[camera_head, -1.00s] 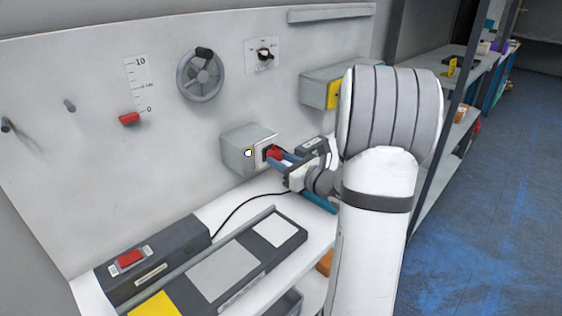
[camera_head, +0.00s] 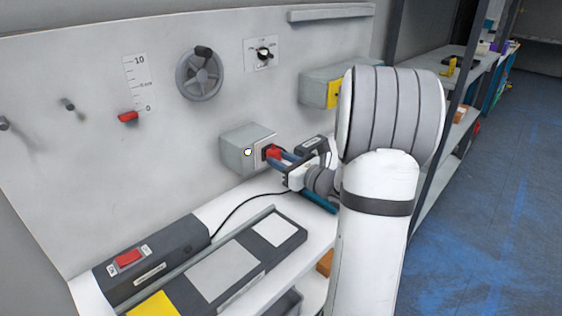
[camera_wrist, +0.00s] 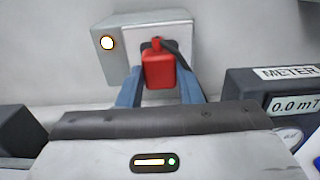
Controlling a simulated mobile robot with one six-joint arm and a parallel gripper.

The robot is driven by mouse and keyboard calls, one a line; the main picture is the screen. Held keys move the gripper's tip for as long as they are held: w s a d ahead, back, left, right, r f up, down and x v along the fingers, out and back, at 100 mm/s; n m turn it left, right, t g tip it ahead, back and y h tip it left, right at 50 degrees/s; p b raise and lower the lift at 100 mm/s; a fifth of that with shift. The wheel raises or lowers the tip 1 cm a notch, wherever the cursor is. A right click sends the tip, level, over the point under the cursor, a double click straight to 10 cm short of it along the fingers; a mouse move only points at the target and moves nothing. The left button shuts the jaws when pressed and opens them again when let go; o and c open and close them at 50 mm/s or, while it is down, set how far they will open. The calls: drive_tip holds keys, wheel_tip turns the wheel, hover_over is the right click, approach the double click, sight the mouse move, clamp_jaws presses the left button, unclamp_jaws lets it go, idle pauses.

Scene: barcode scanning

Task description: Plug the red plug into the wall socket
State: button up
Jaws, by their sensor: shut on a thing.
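The red plug (camera_wrist: 159,69) is between the two blue fingers of my gripper (camera_wrist: 160,86), which is shut on it. In the wrist view the plug is in front of the dark socket on the face of the grey wall box (camera_wrist: 120,59). In the head view the red plug (camera_head: 272,152) is at the box's right face, and my gripper (camera_head: 279,158) reaches it from the right. The plug hides most of the socket, so I cannot tell how deep it sits. A round lamp (camera_wrist: 107,43) on the box's side glows white with an orange rim.
A meter (camera_wrist: 290,95) stands close at the right in the wrist view. A black cable (camera_head: 238,205) lies on the white bench. A power strip with a red switch (camera_head: 130,258) is at lower left. A handwheel (camera_head: 201,75) and a dial (camera_head: 263,54) are on the wall panel above.

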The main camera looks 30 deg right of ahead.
drive_tip(key=shift+w+a, duration=0.2)
drive_tip(key=shift+w, duration=0.35)
drive_tip(key=o, duration=1)
drive_tip(key=shift+s, duration=0.1)
drive_tip(key=b+v, duration=0.1)
drive_tip(key=v, duration=0.6)
drive_tip(key=shift+s+d, duration=0.15)
drive_tip(key=shift+s, duration=0.2)
